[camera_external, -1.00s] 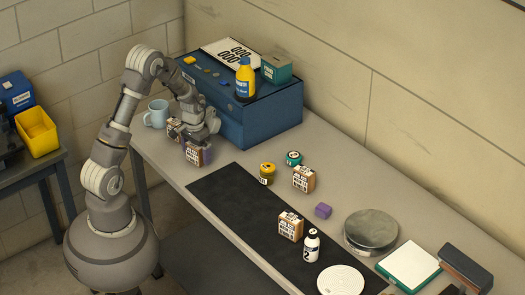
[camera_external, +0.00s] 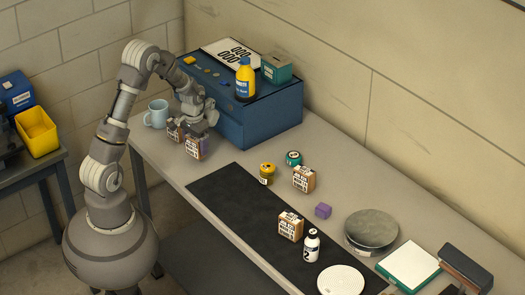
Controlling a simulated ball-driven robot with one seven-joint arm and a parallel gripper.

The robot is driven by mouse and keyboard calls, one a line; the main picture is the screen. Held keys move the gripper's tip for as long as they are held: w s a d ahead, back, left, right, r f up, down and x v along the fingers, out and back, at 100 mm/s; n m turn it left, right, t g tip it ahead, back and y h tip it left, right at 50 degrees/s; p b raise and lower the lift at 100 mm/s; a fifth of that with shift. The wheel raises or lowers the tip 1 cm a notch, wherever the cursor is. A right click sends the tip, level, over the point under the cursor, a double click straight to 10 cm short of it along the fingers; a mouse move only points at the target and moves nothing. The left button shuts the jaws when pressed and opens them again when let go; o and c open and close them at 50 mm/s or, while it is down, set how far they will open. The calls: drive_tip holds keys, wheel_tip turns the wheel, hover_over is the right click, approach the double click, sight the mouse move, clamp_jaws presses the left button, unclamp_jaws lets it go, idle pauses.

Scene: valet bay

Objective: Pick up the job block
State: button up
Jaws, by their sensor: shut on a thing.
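My gripper (camera_external: 200,130) is at the far left end of the bench, in front of the blue chest. It is shut on a labelled block (camera_external: 193,149) with a white and tan printed front and a purple side. The block is upright just below the jaws, and its top is partly hidden by them. It looks slightly above the bench, though the gap is too small to be sure. A similar printed block (camera_external: 174,132) stands close behind it to the left, partly hidden by my gripper.
The blue chest (camera_external: 262,122) stands close right of my gripper, and a light blue mug (camera_external: 157,114) is to its left. Two more printed blocks (camera_external: 304,179) (camera_external: 289,227), a purple cube (camera_external: 323,210) and a yellow tin (camera_external: 267,174) are further right. The dark mat (camera_external: 235,205) has bare room.

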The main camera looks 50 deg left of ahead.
drive_tip(key=s+d+r+p, duration=0.1)
drive_tip(key=s+d, duration=0.1)
drive_tip(key=s, duration=0.6)
drive_tip(key=s+d+r+p, duration=0.1)
drive_tip(key=s+d, duration=0.1)
drive_tip(key=s, duration=0.5)
drive_tip(key=s+d+m+p, duration=0.2)
drive_tip(key=d+p, duration=0.1)
drive_tip(key=d, duration=1.8)
drive_tip(key=b, duration=0.2)
hover_over(245, 210)
drive_tip(key=shift+s+f, duration=0.15)
drive_tip(key=shift+f, duration=0.6)
drive_tip(key=shift+f+b, duration=0.3)
drive_tip(key=shift+f, duration=1.35)
